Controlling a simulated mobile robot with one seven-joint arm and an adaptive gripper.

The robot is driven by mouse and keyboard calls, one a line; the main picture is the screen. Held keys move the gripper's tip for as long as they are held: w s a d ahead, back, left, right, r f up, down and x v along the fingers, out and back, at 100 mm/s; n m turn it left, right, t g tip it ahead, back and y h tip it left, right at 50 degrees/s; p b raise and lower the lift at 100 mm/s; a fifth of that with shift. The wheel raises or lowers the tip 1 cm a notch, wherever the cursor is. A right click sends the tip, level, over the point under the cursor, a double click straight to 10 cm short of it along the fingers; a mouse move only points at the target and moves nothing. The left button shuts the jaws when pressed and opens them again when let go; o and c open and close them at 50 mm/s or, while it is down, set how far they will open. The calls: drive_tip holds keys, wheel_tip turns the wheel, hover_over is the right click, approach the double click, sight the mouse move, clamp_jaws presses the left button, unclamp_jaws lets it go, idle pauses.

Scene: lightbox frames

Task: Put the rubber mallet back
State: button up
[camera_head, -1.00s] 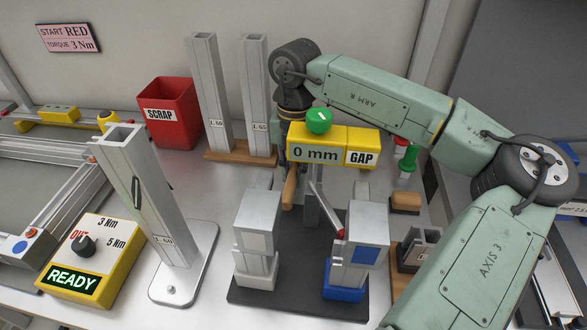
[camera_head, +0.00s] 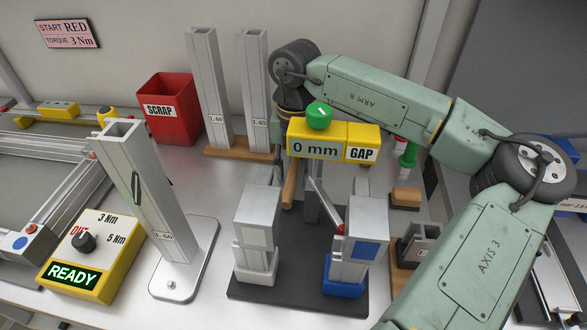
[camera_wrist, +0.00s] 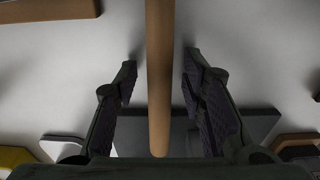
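The mallet's light wooden handle (camera_wrist: 160,115) runs down the middle of the wrist view. A short part of the handle (camera_head: 290,184) shows in the head view, below the yellow gap display. The mallet's head is not visible in either view. My gripper (camera_wrist: 160,60) is open, with one finger on each side of the handle and a visible gap to both. In the head view most of my gripper is hidden behind the gap display.
The gap display (camera_head: 316,149), reading 0 mm, stands before my wrist. Two upright profiles (camera_head: 209,90) are behind left, with a red scrap bin (camera_head: 172,118). Two clamp blocks (camera_head: 257,220) (camera_head: 358,238) stand in front on a dark plate. A leaning profile (camera_head: 150,190) is left.

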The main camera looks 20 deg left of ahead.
sight(294, 163)
wheel_tip(294, 163, up, 12)
drive_tip(key=b, duration=0.2)
drive_tip(key=shift+w+r, duration=0.15)
drive_tip(key=shift+w, duration=0.25)
drive_tip(key=shift+o, duration=0.2)
idle(0.7)
